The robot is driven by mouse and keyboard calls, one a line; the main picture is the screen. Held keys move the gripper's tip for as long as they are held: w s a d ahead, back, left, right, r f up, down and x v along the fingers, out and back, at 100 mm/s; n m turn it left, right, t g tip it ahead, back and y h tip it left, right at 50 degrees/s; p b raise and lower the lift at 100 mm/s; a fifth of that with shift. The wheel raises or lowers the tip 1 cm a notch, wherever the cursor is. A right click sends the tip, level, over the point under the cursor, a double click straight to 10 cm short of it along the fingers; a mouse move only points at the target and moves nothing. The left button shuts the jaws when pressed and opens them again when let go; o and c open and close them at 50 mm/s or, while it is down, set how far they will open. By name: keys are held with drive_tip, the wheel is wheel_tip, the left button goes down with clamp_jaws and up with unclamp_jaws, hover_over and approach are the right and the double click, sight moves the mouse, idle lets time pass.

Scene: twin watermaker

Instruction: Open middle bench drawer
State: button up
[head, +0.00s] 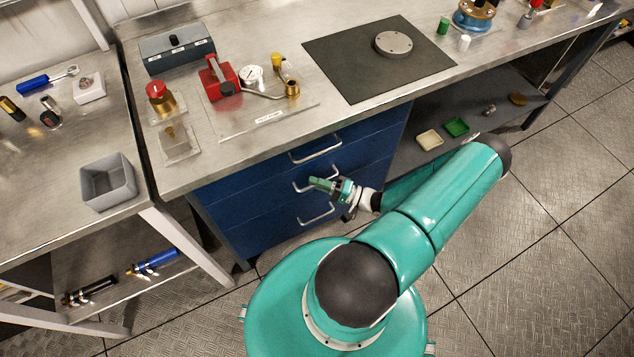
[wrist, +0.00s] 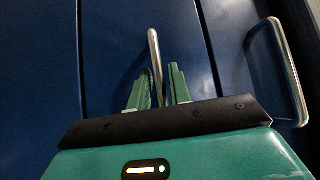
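The blue bench cabinet has three stacked drawers, each with a metal bar handle. The middle drawer (head: 262,204) looks shut, its face level with the others. My gripper (head: 318,183) is at the middle drawer's handle (head: 298,188), partly covering it. In the wrist view the two green fingers of my gripper (wrist: 161,70) stand apart, with the handle bar (wrist: 154,55) between them. The bar is close to the left finger, and a gap shows towards the right finger. The hidden lower part of the bar leaves contact unclear.
The top handle (head: 318,152) and bottom handle (head: 317,218) are close by; one neighbouring handle (wrist: 288,75) is right of my fingers in the wrist view. The steel worktop (head: 220,165) overhangs the drawers. A low shelf (head: 405,160) is to the right. Tiled floor lies open at right.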

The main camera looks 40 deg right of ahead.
drive_tip(key=shift+w, duration=0.1)
clamp_jaws()
